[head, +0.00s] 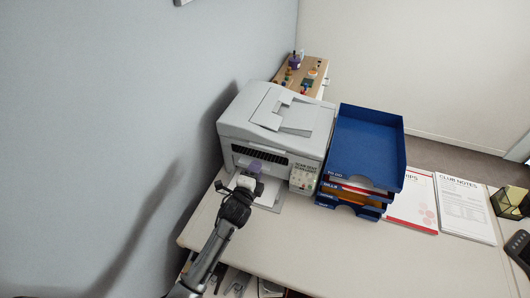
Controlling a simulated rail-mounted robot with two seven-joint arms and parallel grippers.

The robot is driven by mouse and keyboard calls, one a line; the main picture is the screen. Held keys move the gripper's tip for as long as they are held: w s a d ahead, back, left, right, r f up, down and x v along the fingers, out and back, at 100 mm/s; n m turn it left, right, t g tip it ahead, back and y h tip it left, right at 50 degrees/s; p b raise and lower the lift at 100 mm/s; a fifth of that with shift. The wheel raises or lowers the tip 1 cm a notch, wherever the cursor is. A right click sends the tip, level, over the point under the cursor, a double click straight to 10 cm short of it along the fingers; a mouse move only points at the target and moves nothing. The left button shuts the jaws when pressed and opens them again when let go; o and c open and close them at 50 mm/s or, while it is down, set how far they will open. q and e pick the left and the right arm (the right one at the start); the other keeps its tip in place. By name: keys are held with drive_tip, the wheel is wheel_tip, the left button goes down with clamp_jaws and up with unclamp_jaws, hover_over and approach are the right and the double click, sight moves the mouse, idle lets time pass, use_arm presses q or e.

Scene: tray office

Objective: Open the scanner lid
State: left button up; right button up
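The scanner (270,140) is a light grey printer-scanner on the desk against the left wall. Its lid (284,108), with a raised paper feeder on top, lies flat and looks shut. My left gripper (250,179) is in front of the scanner's lower front, near the paper output slot, and hides part of it. It is too small to tell whether its fingers are open or shut, or whether it touches the scanner. My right gripper is not in view.
A blue stacked letter tray (366,150) stands close to the scanner's right side. Papers (464,208) lie farther right, by a dark pen holder (510,203) and a phone (519,250). A wooden-topped cabinet (304,78) with small items is behind. The desk front (330,245) is clear.

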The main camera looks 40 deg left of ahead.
sight(266, 150)
use_arm(q)
drive_tip(key=b+x, duration=0.1)
drive_tip(key=x, duration=0.8)
drive_tip(key=shift+w+a, duration=0.1)
drive_tip(key=shift+w, duration=0.15)
drive_tip(key=shift+c, duration=0.3)
clamp_jaws()
